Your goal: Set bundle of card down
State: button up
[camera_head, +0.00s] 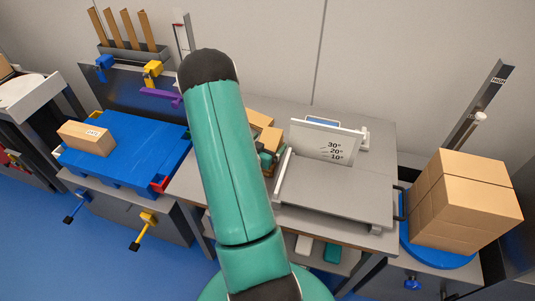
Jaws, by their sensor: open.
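Tan card (258,119) shows just right of my teal arm, over the grey bench; it looks like the bundle, but my arm hides its left part. My gripper (267,158) is partly in view beside and below the card, mostly hidden behind the arm link. Its jaws are open. I cannot tell whether they touch the card or whether the card rests fully on the bench.
A blue platform (130,150) on the left bears a small carton (86,138). A grey tilting plate (330,190) with an angle scale (328,143) stands right of my arm. Stacked cartons (465,198) sit on a blue disc (437,257) at the right.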

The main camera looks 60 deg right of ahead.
jog(key=c, duration=1.5)
jog(key=shift+c, duration=0.2)
jog(key=shift+r, duration=0.25)
